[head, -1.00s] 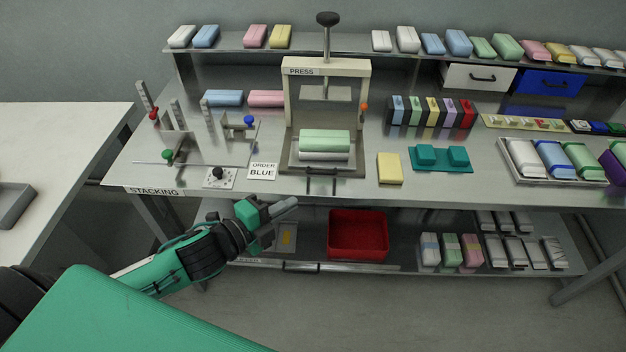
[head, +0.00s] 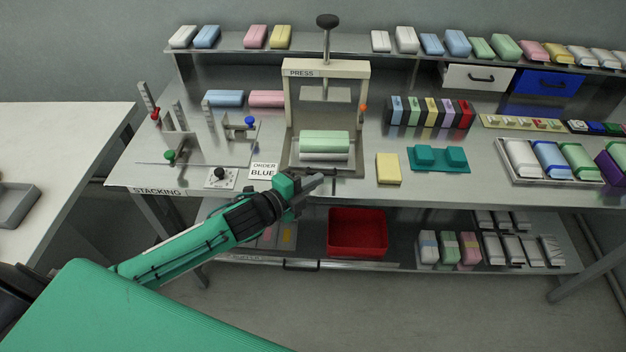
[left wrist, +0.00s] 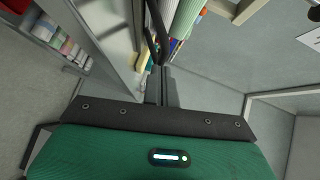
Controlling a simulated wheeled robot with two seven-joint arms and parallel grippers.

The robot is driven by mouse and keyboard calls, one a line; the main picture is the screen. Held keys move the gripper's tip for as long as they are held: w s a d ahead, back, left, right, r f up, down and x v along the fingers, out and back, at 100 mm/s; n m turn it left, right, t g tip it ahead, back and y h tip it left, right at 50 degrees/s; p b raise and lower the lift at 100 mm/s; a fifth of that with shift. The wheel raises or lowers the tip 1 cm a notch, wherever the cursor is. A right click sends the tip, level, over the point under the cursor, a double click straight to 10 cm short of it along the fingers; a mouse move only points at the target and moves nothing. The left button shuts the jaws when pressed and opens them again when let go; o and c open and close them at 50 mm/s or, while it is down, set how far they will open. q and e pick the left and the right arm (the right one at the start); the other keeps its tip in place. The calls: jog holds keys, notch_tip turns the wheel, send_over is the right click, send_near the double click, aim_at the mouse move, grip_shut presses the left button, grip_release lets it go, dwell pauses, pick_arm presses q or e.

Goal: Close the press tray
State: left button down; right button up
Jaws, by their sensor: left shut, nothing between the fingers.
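The press (head: 328,68) is a cream frame with a black-knobbed lever, standing on the steel table. Its grey tray (head: 352,171) extends out at the front, below and ahead of the frame. A green block (head: 325,141) lies on a white block (head: 325,156) in the tray. My left gripper (head: 318,183) is shut and empty at the tray's front edge, by the dark handle. In the left wrist view, the shut fingers (left wrist: 161,78) are close to the black handle (left wrist: 156,32); I cannot tell whether they touch. My right gripper is not in view.
An "ORDER BLUE" card (head: 264,171) lies left of the press and a yellow block (head: 388,168) right of it. A stacking fixture (head: 180,145) stands at the left. A red bin (head: 357,232) sits on the lower shelf. Free floor lies in front.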

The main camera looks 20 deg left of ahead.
aim_at(321, 151)
pick_arm(q)
jog(key=shift+w, duration=0.1)
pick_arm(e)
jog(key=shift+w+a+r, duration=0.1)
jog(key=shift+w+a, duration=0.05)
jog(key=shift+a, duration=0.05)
